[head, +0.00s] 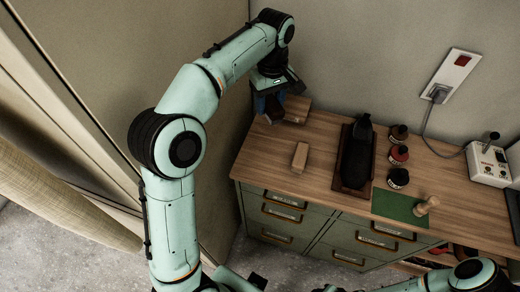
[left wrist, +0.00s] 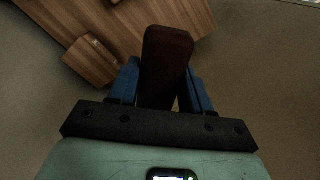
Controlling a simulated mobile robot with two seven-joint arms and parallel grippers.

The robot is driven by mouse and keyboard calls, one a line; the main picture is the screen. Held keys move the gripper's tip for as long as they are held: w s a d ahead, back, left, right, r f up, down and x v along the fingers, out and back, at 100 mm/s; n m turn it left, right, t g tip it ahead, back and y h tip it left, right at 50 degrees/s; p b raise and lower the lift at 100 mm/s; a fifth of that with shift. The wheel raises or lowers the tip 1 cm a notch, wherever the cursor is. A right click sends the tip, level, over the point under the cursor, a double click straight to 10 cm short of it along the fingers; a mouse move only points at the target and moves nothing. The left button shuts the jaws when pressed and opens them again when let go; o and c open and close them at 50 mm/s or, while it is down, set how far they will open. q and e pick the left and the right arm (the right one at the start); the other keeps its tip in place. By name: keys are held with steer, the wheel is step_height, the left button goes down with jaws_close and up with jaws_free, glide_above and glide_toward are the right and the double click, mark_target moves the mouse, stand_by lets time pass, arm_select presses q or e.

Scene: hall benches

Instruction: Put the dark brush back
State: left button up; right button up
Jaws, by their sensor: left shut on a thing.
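My left gripper (head: 268,102) is over the far left corner of the wooden bench top, close to the wall. In the left wrist view its blue fingers (left wrist: 166,90) are shut on the dark brush (left wrist: 166,52), a long dark brown piece with a rounded end. In the head view the brush is mostly hidden by the gripper. A wooden block (head: 296,109) stands right beside the gripper; a wooden block also shows left of the brush in the left wrist view (left wrist: 92,62).
A lighter wooden block or brush (head: 300,157) lies nearby. A dark shoe (head: 356,150) rests on a brown tray (head: 339,182). Several small jars (head: 398,155), a green mat (head: 394,207) with a wooden-handled tool (head: 427,205), and a white control box (head: 487,165) stand further right.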

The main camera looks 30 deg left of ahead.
arm_select(q)
steer(key=shift+f, duration=0.3)
steer(key=shift+f+b, duration=1.85)
steer(key=shift+f, duration=7.85)
arm_select(e)
steer(key=shift+s+f, duration=0.55)
steer(key=shift+f, duration=0.25)
steer(key=shift+s+f, duration=0.5)
steer(key=shift+f, duration=0.25)
steer(key=shift+s+f, duration=0.55)
steer(key=shift+f, duration=0.25)
arm_select(q)
steer(key=shift+f, duration=0.15)
steer(key=o, duration=0.9)
steer(key=shift+o, duration=0.2)
